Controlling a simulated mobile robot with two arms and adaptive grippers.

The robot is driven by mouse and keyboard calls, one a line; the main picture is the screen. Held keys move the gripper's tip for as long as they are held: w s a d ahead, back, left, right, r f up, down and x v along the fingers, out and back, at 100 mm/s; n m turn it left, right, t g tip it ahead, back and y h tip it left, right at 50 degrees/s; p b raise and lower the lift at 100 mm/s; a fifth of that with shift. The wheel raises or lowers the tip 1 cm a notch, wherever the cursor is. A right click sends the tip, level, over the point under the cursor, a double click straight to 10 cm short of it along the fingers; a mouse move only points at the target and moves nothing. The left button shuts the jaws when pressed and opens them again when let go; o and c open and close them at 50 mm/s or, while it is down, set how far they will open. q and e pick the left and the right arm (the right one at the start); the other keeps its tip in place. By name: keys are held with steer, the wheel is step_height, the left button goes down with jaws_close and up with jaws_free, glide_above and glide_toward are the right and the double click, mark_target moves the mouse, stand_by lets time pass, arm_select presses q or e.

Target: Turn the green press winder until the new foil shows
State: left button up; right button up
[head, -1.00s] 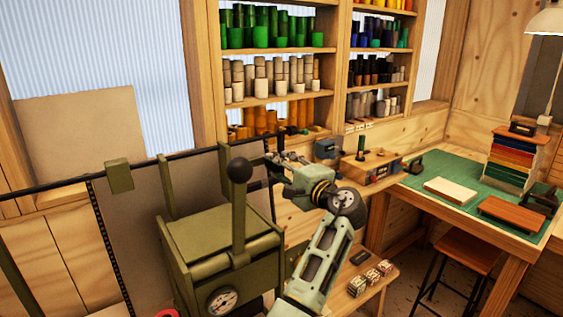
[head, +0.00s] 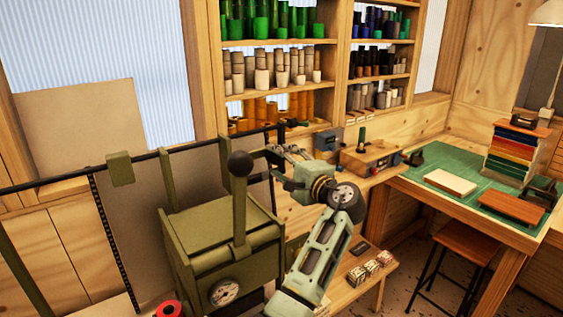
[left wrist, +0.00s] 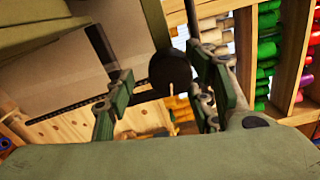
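The green press (head: 222,240) stands at the lower centre of the head view, with a round gauge on its front. A green lever (head: 239,210) with a black ball knob (head: 240,164) rises from it. I cannot tell for sure which part is the winder. My left gripper (head: 278,153) is just right of the knob, near a dark horizontal bar. In the left wrist view its two green fingers (left wrist: 168,95) are apart, and a dark round knob (left wrist: 170,70) shows between them, not visibly touched. A red roll (head: 168,309) is partly cut off at the bottom edge. My right gripper is out of view.
Shelves of coloured rolls (head: 271,41) stand behind. A wooden bench holds a small box with a green handle (head: 369,159). At right, a table with a green mat (head: 455,160) carries blocks and a stack. A stool (head: 466,240) stands before it.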

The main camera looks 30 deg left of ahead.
arm_select(q)
steer(key=shift+r, duration=0.15)
steer(key=shift+d, duration=0.2)
steer(key=v, duration=1.1)
steer(key=shift+s+d, duration=0.25)
steer(key=shift+d, duration=0.05)
steer(key=shift+o, duration=0.5)
